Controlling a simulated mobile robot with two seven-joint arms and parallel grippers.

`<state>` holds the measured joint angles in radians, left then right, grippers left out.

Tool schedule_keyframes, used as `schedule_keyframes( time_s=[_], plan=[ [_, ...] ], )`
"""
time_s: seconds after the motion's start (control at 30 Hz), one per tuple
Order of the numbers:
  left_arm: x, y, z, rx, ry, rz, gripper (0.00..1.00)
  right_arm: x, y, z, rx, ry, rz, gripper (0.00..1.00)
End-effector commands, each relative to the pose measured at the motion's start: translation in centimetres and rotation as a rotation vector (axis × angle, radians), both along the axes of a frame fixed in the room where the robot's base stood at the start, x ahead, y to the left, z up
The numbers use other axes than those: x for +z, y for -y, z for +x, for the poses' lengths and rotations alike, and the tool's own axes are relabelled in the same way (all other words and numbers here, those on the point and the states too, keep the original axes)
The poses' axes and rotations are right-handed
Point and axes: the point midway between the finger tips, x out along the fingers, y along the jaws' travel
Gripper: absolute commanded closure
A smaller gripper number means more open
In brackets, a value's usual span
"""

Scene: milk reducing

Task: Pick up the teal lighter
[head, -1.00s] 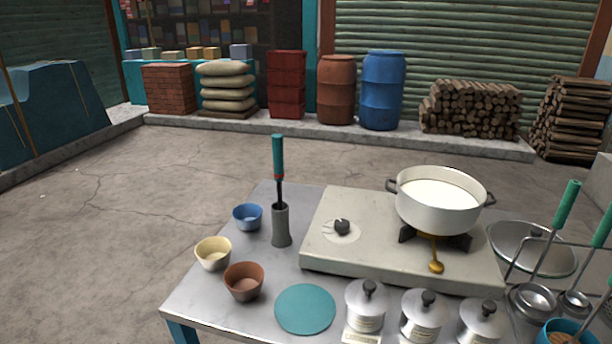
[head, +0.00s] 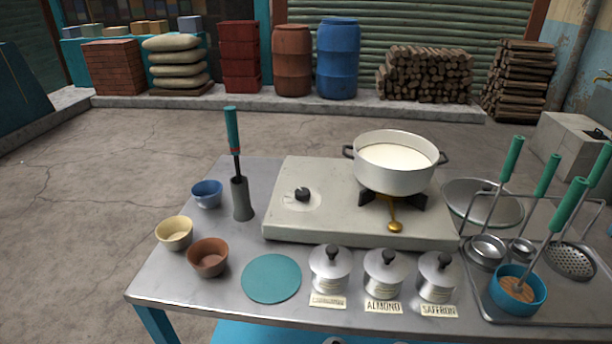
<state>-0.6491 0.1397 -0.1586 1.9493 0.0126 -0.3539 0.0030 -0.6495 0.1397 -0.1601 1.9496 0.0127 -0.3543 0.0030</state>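The teal lighter (head: 232,130) stands upright with its teal handle up. Its dark shaft goes down into a grey cylindrical holder (head: 242,199) on the left part of the metal table (head: 190,285). The holder stands just left of the stove (head: 330,222). Neither of my grippers shows in the head view, apart from a small grey shape at the bottom edge that I cannot identify.
Blue (head: 207,193), cream (head: 174,232) and brown (head: 208,256) bowls stand left of the holder. A white pot (head: 393,178) of milk sits on the burner. Lidded canisters (head: 383,272) line the front. Ladles stand in a rack (head: 560,201) at right.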

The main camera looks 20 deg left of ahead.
Motion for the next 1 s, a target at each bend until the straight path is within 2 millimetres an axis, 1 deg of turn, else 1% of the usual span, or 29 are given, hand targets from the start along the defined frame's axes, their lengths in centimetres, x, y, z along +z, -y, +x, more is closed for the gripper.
schedule_keyframes(
  time_s=[0.4,0.43,0.47,0.57,0.6,0.63,1.0],
  plan=[
    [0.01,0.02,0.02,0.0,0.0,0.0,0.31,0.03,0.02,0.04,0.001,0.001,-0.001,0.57],
    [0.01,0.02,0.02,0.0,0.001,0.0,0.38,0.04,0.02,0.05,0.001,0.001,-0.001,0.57],
    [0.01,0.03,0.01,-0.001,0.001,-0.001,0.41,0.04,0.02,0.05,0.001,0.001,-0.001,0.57],
    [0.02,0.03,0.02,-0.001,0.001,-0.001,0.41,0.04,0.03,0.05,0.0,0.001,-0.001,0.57],
    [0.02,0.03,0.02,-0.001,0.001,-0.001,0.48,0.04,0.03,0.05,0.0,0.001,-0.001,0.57],
    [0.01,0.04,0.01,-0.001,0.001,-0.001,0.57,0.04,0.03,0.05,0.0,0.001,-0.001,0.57],
    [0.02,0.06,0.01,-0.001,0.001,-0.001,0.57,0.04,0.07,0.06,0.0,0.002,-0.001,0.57]
  ],
)
